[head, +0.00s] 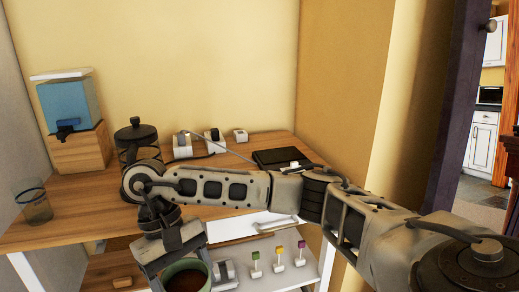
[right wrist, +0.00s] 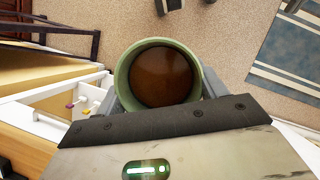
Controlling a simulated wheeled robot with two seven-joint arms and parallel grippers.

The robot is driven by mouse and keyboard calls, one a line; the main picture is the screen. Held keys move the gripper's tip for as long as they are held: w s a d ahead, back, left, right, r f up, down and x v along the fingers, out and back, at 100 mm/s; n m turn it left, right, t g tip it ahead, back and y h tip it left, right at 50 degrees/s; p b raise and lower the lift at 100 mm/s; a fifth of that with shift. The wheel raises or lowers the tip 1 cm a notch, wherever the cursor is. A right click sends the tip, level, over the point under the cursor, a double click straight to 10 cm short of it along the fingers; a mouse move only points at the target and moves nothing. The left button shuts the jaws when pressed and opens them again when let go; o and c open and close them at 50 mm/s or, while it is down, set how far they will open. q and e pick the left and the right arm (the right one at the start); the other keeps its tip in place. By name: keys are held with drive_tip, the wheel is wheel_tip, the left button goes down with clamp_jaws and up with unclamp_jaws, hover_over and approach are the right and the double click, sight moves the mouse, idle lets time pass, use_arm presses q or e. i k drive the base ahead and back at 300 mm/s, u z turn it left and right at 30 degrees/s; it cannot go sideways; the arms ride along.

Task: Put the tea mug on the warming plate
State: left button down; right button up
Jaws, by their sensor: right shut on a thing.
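The tea mug is pale green with dark brown tea inside; in the head view its upper part (head: 205,270) shows at the bottom edge, the rest cut off. My right gripper (head: 178,262) is shut on it, in front of the worktop. In the right wrist view the mug (right wrist: 123,75) sits between the fingers (right wrist: 165,95), seen from above. A flat black slab (head: 270,157), likely the warming plate, lies at the worktop's right rear. My left gripper is in neither view.
The wooden worktop (head: 75,208) bears a glass (head: 36,208) at left, a blue-tank dispenser (head: 70,105), a dark lidded jar (head: 135,133) and several white socket blocks (head: 182,148) with cables. Below are a white drawer (head: 235,226) and coloured tags (head: 279,252).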

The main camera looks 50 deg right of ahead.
sight(282, 157)
drive_tip(key=i, duration=0.35)
drive_tip(key=z, duration=1)
